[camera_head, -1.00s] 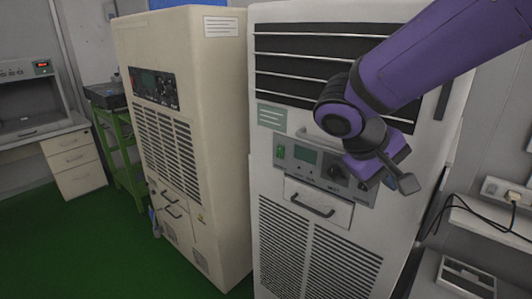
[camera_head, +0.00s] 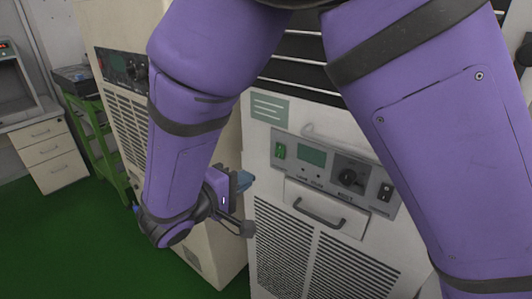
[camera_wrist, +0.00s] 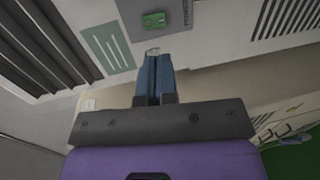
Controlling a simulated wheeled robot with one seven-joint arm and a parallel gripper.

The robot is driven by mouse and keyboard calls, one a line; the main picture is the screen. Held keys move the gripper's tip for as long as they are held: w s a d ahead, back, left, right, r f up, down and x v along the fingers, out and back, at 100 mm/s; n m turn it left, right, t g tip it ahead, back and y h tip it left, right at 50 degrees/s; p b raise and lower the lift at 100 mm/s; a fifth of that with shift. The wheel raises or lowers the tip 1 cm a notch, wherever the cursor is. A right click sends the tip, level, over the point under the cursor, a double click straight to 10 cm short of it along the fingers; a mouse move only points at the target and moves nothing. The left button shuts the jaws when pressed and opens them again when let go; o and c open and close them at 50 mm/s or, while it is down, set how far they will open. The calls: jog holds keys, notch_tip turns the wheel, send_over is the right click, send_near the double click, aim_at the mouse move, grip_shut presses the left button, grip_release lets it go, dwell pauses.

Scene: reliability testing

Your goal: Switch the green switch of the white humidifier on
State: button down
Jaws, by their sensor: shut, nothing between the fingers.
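The white humidifier (camera_head: 285,230) stands in front of me, with a grey control panel on its front. Its green switch (camera_head: 280,151) is at the panel's left end, beside a small display (camera_head: 312,157). The green switch also shows near the top of the wrist view (camera_wrist: 154,20). My gripper (camera_head: 246,180) is at the humidifier's left front edge, lower than the switch and to its left. In the wrist view its blue fingers (camera_wrist: 155,60) are together and empty, pointing toward the panel, apart from the switch in the picture. I cannot tell the exact gap in depth.
A black knob (camera_head: 350,178) and a black rocker switch (camera_head: 385,191) sit on the same panel. A drawer handle (camera_head: 319,211) sticks out below. A beige cabinet (camera_head: 112,30) stands close on the left. My arm covers much of the view.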

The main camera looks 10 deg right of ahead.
aim_at(278, 157)
jog(key=shift+w+a+f+t, duration=0.15)
jog(key=shift+a+t, duration=0.1)
jog(key=shift+a, duration=0.15)
jog(key=shift+w+a+f+t, duration=0.15)
jog(key=shift+a+t, duration=0.1)
jog(key=shift+a, duration=0.15)
jog(key=x, duration=1.4)
jog(key=shift+f, duration=0.15)
jog(key=shift+d, duration=0.1)
jog(key=shift+w+f, duration=0.1)
